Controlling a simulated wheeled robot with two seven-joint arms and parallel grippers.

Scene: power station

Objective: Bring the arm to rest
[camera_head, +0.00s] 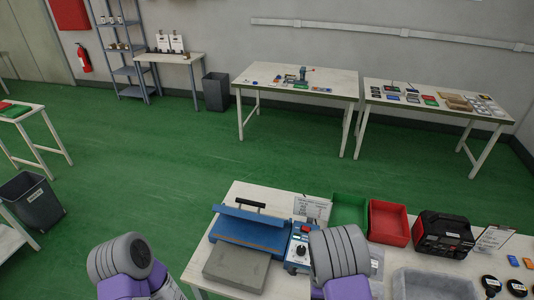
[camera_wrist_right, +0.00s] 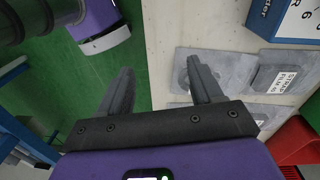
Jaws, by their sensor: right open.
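In the right wrist view my right gripper (camera_wrist_right: 158,68) is open, its two dark fingers apart with nothing between them. Neither gripper's fingers show in the head view, and my left gripper is not in view.
The near table holds a blue hinged press (camera_head: 250,232), a blue control box (camera_head: 299,248), a green bin (camera_head: 349,209), a red bin (camera_head: 389,222), a black-and-red case (camera_head: 443,234) and a grey tray (camera_head: 434,285). Behind it is clear green floor (camera_head: 180,165).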

